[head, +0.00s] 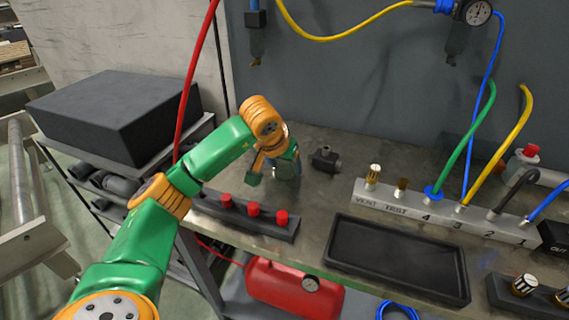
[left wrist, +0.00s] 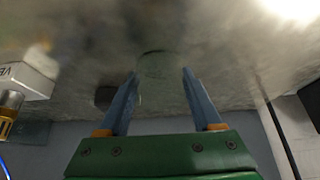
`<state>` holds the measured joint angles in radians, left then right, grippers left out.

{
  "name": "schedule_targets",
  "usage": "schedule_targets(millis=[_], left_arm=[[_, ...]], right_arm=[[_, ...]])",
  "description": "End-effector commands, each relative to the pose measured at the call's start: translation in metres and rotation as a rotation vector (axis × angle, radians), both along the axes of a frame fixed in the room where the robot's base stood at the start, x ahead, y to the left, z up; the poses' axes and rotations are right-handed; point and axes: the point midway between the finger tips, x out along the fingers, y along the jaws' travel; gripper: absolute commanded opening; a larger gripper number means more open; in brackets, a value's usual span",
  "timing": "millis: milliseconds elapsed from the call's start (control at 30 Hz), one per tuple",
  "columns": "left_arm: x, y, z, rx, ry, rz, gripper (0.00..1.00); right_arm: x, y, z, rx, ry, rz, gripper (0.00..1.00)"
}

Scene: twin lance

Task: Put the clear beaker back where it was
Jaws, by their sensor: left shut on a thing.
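The clear beaker (head: 287,168) is a small see-through vessel at the back left of the metal bench, partly hidden by my left gripper. My left gripper (head: 280,163) is shut on it, with the beaker upright between the fingers. In the left wrist view the two blue fingers of my left gripper (left wrist: 158,82) stand on either side of the faint, greenish beaker (left wrist: 155,68). I cannot tell whether its base touches the bench. My right gripper is not in view.
A dark fitting (head: 325,159) lies just right of the beaker. A strip with red caps (head: 253,210) lies in front. A grey manifold (head: 400,208) with hoses and a black tray (head: 395,260) are to the right. A red hose (head: 190,85) hangs behind my arm.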

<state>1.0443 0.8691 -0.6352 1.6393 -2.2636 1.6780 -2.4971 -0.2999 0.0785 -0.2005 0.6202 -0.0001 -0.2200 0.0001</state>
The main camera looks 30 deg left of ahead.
Motion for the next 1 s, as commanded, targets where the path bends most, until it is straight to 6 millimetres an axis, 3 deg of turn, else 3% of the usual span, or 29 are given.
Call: schedule_targets(millis=[233, 267, 333, 733, 1000], left_arm=[[0.000, 0.000, -0.004, 0.001, 0.000, 0.000, 0.00], [0.000, 0.000, -0.003, 0.000, 0.000, 0.000, 0.74], [0.000, 0.000, -0.003, 0.000, 0.000, 0.000, 0.93], [-0.002, -0.001, 0.005, 0.000, -0.002, 0.000, 0.96], [-0.031, -0.007, 0.060, 0.001, -0.007, 0.000, 0.96]], right_arm=[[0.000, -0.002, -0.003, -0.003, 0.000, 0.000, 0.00], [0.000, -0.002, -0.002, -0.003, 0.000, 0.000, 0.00], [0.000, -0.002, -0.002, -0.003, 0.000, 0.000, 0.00], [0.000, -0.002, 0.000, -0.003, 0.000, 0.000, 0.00], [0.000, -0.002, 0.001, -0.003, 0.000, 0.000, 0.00]])
